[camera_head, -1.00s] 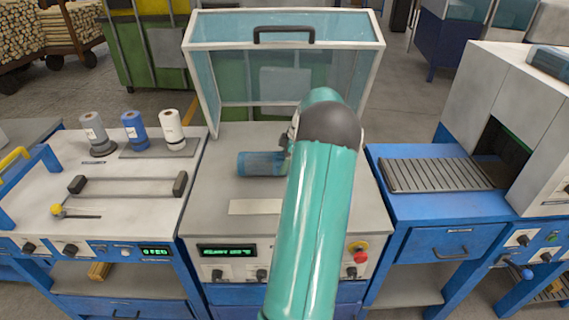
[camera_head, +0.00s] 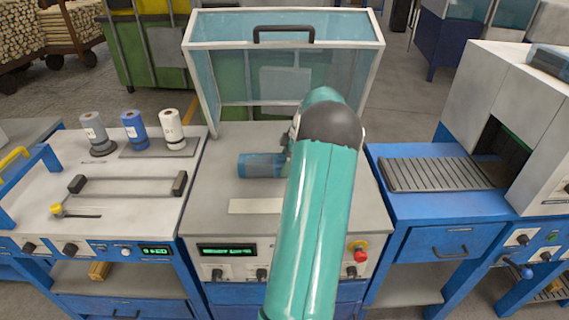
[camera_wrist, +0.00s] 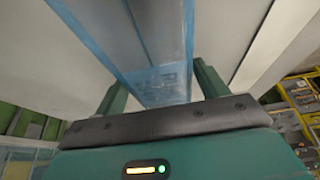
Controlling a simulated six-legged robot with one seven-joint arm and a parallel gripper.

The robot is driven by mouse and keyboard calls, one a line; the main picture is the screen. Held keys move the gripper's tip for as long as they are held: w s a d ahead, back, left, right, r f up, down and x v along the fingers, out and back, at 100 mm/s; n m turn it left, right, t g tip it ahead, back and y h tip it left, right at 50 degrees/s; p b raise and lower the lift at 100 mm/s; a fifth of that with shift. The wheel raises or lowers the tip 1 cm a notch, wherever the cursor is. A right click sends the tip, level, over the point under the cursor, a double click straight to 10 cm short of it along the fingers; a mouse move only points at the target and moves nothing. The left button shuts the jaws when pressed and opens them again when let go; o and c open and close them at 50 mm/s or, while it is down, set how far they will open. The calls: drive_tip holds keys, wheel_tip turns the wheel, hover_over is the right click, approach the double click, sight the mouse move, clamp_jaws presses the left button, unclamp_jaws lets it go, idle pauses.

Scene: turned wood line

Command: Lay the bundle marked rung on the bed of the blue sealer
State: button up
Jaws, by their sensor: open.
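A blue film-wrapped bundle (camera_head: 260,165) lies on its side on the grey bed (camera_head: 225,187) of the middle machine, under its raised clear lid (camera_head: 284,80). Its right end is hidden behind my arm. In the wrist view the bundle (camera_wrist: 155,40) runs between the two fingers of my gripper (camera_wrist: 160,88). The fingers stand apart, with gaps visible beside the wrap. Faint lettering shows on the wrap, but I cannot read it. In the head view my gripper (camera_head: 286,150) is mostly hidden by my own arm, at the bundle's right end.
A left bench holds a sealing bar frame (camera_head: 128,186) and three film rolls (camera_head: 134,132). On the right, a blue machine has a roller bed (camera_head: 435,175) leading into a tunnel (camera_head: 502,145). A pale strip (camera_head: 255,206) lies in front of the bundle. A red knob (camera_head: 360,256) is on the middle machine's front.

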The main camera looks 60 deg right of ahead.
drive_tip(key=v, duration=1.1)
drive_tip(key=shift+s+r, duration=0.1)
drive_tip(key=shift+r, duration=0.05)
drive_tip(key=w+a+r+m+h, duration=0.1)
drive_tip(key=w+a+r, duration=0.3)
drive_tip(key=a, duration=0.6)
drive_tip(key=w+a+r+g, duration=0.1)
drive_tip(key=w+a+r, duration=0.2)
drive_tip(key=w+a, duration=0.6)
drive_tip(key=w+a+r+m+h, duration=0.1)
drive_tip(key=w+a+r, duration=0.2)
drive_tip(key=a, duration=0.9)
drive_tip(key=s+a+r+m, duration=0.1)
drive_tip(key=s+a+r, duration=0.15)
drive_tip(key=a, duration=1.35)
drive_tip(key=s+a+f+m+t, duration=0.2)
drive_tip(key=s+a+f, duration=0.3)
drive_tip(key=s+a, duration=0.5)
drive_tip(key=a, duration=0.2)
drive_tip(key=shift+a+t, duration=0.3)
drive_tip(key=shift+a, duration=0.1)
drive_tip(key=shift+f, duration=0.1)
